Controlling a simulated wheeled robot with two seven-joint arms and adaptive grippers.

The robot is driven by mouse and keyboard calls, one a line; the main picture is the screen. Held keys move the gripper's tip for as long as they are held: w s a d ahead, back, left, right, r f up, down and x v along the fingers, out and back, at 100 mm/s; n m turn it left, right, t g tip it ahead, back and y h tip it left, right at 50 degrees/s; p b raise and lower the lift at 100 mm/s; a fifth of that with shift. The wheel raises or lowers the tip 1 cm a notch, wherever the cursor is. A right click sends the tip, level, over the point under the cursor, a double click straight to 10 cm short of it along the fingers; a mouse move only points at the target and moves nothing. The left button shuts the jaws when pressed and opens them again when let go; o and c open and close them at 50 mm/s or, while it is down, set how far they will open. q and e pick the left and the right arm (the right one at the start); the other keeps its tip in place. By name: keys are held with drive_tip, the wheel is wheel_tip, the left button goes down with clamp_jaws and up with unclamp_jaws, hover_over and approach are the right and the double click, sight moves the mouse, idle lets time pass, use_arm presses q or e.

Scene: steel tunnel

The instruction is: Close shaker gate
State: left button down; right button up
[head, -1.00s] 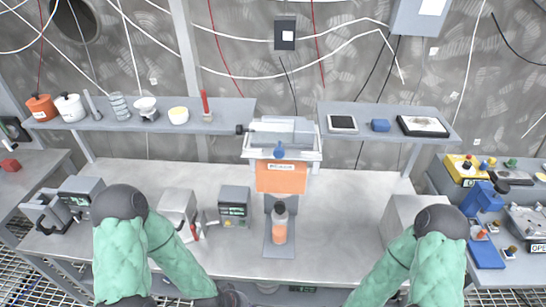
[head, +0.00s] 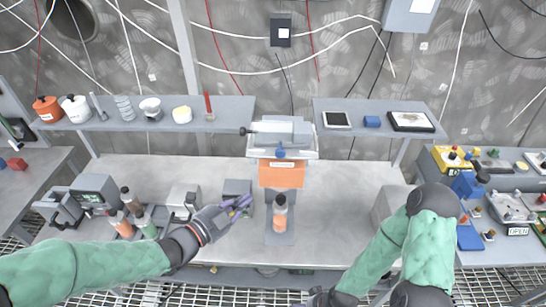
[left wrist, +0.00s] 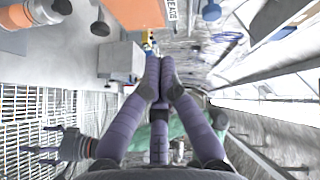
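The shaker stands at the middle of the bench, with a grey top (head: 283,135), a blue knob (head: 281,153) and a labelled orange front (head: 282,174). The orange front also shows in the left wrist view (left wrist: 135,12). An orange-filled bottle (head: 280,215) stands upright below it. I cannot tell the gate's exact position. My left gripper (head: 243,204) is left of the bottle, apart from it and lower than the shaker; its purple fingertips (left wrist: 160,63) look together and empty. My right gripper is at the head view's bottom edge; the left wrist view shows its spread fingers (left wrist: 38,148).
Small devices (head: 184,200) sit behind my left gripper. Shelves (head: 232,112) with jars and trays run along the wall. The bench between the bottle and the right-hand box (head: 389,203) is clear.

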sight(280, 150)
use_arm(q)
drive_tip(key=s+r+m+h+p, duration=0.1)
drive_tip(key=s+r+m+h, duration=0.15)
drive_tip(key=r+m, duration=0.3)
drive_tip(key=w+a+r+p+x, duration=0.1)
drive_tip(key=x, duration=1.2)
drive_tip(key=shift+p, duration=0.4)
drive_tip(key=shift+w+f, duration=0.1)
